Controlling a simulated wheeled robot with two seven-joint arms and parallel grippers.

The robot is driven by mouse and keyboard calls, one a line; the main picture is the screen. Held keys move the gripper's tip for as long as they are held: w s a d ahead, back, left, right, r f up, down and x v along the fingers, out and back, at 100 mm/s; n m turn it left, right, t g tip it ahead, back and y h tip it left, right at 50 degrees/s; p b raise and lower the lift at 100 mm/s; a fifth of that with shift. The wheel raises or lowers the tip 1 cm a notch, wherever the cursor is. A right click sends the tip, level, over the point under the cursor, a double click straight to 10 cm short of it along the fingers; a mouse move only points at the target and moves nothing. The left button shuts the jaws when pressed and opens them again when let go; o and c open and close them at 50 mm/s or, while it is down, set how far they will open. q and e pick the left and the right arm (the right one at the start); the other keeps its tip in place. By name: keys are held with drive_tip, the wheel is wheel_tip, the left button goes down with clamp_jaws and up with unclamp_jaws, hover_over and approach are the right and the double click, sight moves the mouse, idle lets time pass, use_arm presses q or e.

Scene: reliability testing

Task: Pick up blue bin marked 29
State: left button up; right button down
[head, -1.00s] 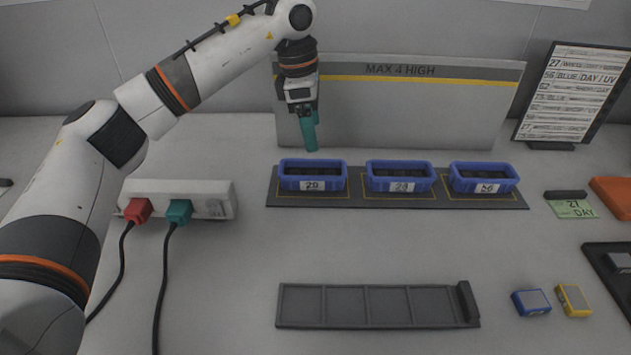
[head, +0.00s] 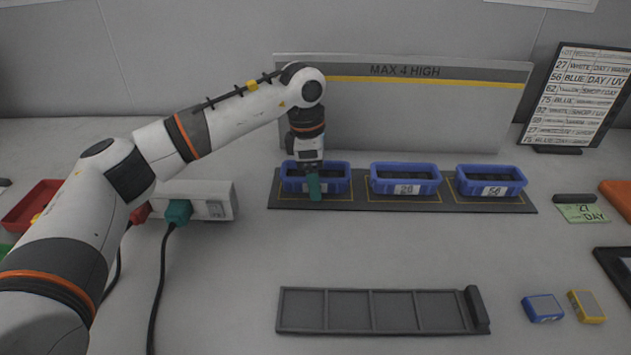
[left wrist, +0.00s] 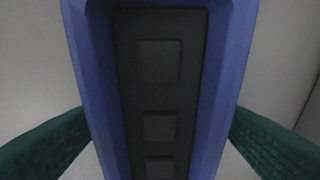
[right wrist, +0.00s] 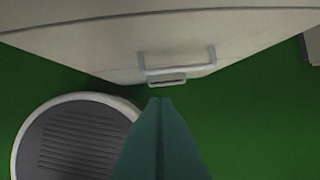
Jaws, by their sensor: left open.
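Three blue bins stand in a row on a dark mat (head: 360,200). The left bin (head: 339,186) has its number label hidden behind my left gripper (head: 314,190). The middle bin (head: 382,187) and right bin (head: 514,188) have white labels; the middle number is too small to read surely, the right one looks like 56. My left gripper points down at the left bin, open. In the left wrist view its teal fingers are on both sides of the blue bin (left wrist: 222,80), which has dark square pockets inside. My right gripper (right wrist: 160,102) appears in the right wrist view, fingers together, empty.
A MAX 4 HIGH board (head: 430,110) stands behind the bins. A dark slotted rack (head: 345,310) lies in front. A socket strip (head: 222,200) with cables is left; a list stand (head: 575,95) is right. The right wrist view shows a round grey-topped object (right wrist: 75,140).

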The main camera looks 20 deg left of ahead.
use_arm(q)
drive_tip(key=c, duration=1.1)
drive_tip(key=shift+r, duration=0.15)
